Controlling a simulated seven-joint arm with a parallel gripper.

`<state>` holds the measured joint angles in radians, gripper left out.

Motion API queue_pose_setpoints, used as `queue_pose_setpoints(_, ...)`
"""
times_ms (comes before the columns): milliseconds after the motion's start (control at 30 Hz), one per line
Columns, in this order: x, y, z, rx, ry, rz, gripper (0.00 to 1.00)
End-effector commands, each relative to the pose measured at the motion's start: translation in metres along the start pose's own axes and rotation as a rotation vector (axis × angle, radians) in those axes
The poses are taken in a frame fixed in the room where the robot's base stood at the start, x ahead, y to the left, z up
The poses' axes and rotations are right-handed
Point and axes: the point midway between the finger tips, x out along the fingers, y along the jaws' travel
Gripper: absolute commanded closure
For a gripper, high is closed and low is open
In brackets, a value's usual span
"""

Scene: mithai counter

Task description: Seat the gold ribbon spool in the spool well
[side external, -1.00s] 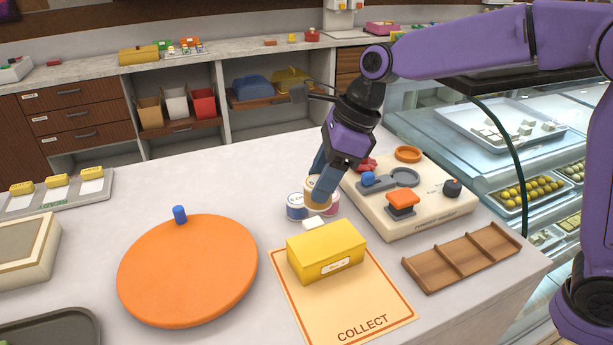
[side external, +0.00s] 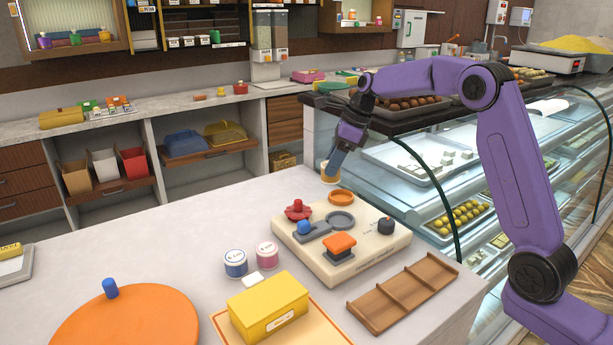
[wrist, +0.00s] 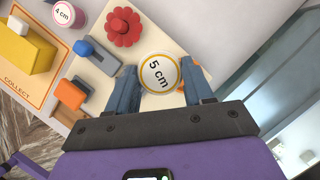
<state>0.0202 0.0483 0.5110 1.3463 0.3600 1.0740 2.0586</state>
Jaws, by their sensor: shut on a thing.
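The gold ribbon spool (side external: 329,172), a pale disc with a gold rim, is in my gripper (side external: 334,168), above the far edge of the cream station in the side view. In the wrist view its "5 cm" top (wrist: 158,73) faces the camera, between the two blue-grey fingers of my gripper (wrist: 160,84), which are shut on it. The cream station (side external: 350,268) carries an orange ring (side external: 341,197) and a grey round recess (side external: 341,220); I cannot tell which is the spool well. The spool and fingers hide part of this area in the wrist view.
The station also has a red knob (side external: 298,210), a blue-tipped lever (side external: 304,228), an orange press (side external: 340,246) and a black dial (side external: 386,226). Blue (side external: 235,263) and pink (side external: 266,254) spools stand beside it. A yellow box (side external: 268,307) and wooden tray (side external: 402,293) are in front.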

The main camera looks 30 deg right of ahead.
Motion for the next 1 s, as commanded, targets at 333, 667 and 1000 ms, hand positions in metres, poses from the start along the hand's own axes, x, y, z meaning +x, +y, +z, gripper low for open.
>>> queue_pose_setpoints(333,-0.007,-0.036,-0.03,0.043,-0.001,-0.018,0.79)
queue_pose_setpoints(667,0.018,-0.036,-0.041,0.043,0.0,-0.016,0.79)
queue_pose_setpoints(1000,0.041,-0.036,-0.05,0.042,-0.001,-0.018,0.79)
